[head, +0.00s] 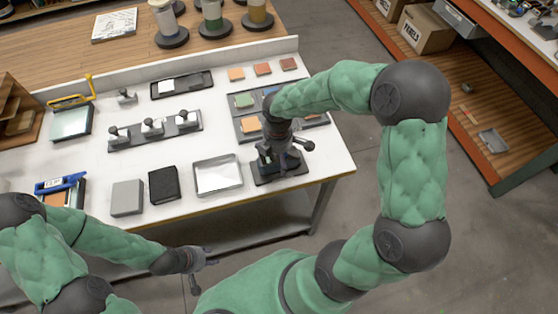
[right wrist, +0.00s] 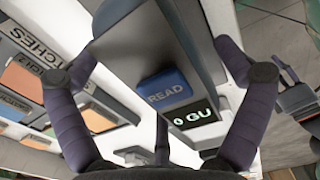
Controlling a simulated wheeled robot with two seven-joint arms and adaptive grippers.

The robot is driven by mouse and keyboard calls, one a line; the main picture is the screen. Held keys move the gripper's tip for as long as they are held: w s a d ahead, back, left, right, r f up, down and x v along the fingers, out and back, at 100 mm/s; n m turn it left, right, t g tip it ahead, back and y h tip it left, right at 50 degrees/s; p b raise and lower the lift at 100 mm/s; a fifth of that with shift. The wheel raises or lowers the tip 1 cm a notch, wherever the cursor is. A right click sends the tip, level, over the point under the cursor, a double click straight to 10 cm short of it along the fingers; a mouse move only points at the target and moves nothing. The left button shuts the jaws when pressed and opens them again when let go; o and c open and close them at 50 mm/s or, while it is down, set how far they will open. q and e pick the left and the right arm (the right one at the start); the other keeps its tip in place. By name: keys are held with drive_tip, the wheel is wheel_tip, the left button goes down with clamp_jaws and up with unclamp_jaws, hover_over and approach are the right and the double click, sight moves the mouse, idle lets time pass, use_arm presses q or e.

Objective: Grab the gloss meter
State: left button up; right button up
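The gloss meter (right wrist: 150,45) fills the middle of the right wrist view, a grey body with a blue READ button and a small display showing 0 GU. In the head view it is mostly hidden under my right gripper (head: 279,158), above a dark base pad (head: 290,174) at the table's right front. My right gripper (right wrist: 160,80) is open, with one finger on each side of the meter; whether either finger touches it cannot be told. My left gripper (head: 203,270) is empty, its fingers apart, in front of the table's front edge.
A light tray (head: 199,188), a black block (head: 164,185) and a grey block (head: 127,198) stand left of the meter. A panel of colour swatches (head: 245,127) lies behind it. A rack with several stamp-like tools (head: 155,140) stands further left.

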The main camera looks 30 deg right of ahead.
drive_tip(key=c, duration=1.5)
drive_tip(key=shift+o, duration=0.2)
